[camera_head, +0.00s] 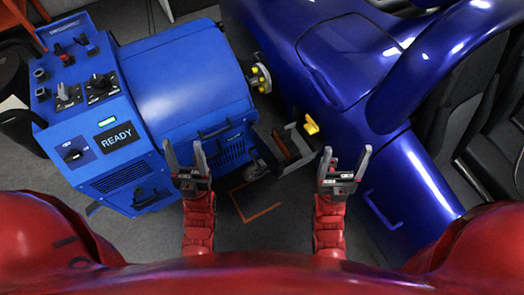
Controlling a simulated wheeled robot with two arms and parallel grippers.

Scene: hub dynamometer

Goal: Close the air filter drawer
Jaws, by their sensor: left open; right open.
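A grey open drawer (299,140) with a brown filter-like insert (279,146) sticks out beside the lower right side of the blue dynamometer (190,85). A yellow handle (311,124) is at the drawer's outer end. I take this to be the air filter drawer; where it joins the machine is hard to see. My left gripper (183,158) is open and empty in front of the dynamometer, left of the drawer. My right gripper (345,162) is open and empty, to the right of and nearer than the drawer, apart from it.
A blue car (330,60) stands at the right, its body close to the drawer's outer end. The dynamometer's hub (260,78) with yellow studs points at the car. A caster (256,168) is under the machine. Grey floor (262,225) with orange marking (258,214) is clear between my grippers.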

